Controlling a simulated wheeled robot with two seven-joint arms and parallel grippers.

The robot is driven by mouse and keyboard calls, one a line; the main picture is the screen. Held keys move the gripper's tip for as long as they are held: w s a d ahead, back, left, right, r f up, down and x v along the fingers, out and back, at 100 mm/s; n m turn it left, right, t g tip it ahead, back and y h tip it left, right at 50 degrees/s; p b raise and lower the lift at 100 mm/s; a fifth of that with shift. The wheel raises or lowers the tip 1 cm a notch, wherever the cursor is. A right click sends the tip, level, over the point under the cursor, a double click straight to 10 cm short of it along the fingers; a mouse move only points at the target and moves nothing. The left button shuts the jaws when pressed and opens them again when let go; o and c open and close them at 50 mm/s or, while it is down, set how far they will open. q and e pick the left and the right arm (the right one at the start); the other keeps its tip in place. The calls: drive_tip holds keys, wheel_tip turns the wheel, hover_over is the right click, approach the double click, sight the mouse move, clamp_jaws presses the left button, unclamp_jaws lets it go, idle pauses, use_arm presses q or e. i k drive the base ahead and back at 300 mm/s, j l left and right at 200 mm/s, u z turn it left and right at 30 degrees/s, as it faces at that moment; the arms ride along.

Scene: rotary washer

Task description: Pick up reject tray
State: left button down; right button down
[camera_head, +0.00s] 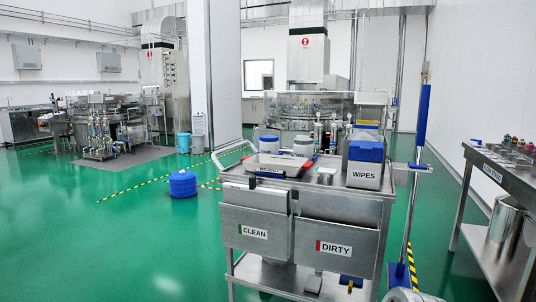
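A shallow, pale tray (278,161) with a red edge lies on top of the steel cart (340,202), towards its left side. Neither of my grippers is in view, and nothing is seen holding the tray.
White tubs (303,146) stand behind the tray. A blue-lidded wipes box (364,166) stands to its right. CLEAN (254,217) and DIRTY (333,236) bins hang on the cart's front. Green floor is open at left.

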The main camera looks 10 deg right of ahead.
sight(285, 165)
drive_tip(key=i+j, duration=0.2)
drive_tip(key=j, duration=0.2)
drive_tip(key=i+j, duration=0.45)
drive_tip(key=j, duration=0.3)
drive_tip(key=i+j+z, duration=0.1)
drive_tip(key=i+j, duration=0.15)
drive_tip(key=j, duration=0.15)
drive_tip(key=i+j, duration=0.2)
drive_tip(key=j, duration=0.2)
drive_tip(key=i+j, duration=0.2)
drive_tip(key=j, duration=0.2)
drive_tip(key=i+j, duration=0.2)
drive_tip(key=j, duration=0.2)
